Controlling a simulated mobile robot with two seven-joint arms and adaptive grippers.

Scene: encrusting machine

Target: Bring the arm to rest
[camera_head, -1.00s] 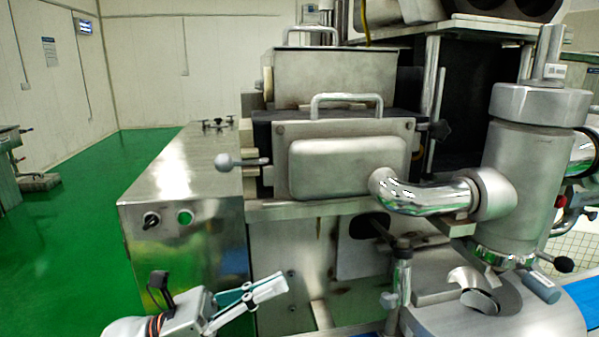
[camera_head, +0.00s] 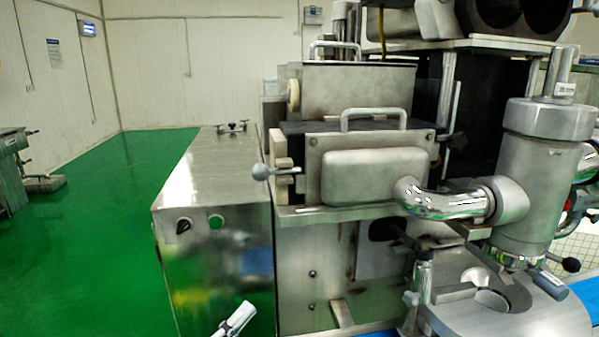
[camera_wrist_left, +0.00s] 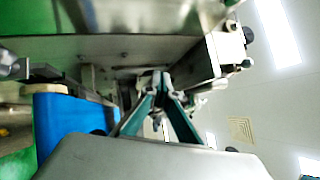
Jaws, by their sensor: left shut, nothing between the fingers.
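My left gripper (camera_head: 238,317) shows only as a small pale fingertip part at the bottom edge of the head view, in front of the machine's steel cabinet (camera_head: 215,255). The rest of my left arm is out of that view. In the left wrist view the two fingers of my left gripper (camera_wrist_left: 160,78) come together at their tips, with nothing between them. Steel machine parts fill the upper part of that view. My right gripper is in neither view.
The encrusting machine, with its hopper box (camera_head: 345,95), curved pipe (camera_head: 440,203) and upright cylinder (camera_head: 540,180), fills the middle and right. A blue belt (camera_wrist_left: 75,115) lies left in the wrist view. Open green floor (camera_head: 100,240) is at the left.

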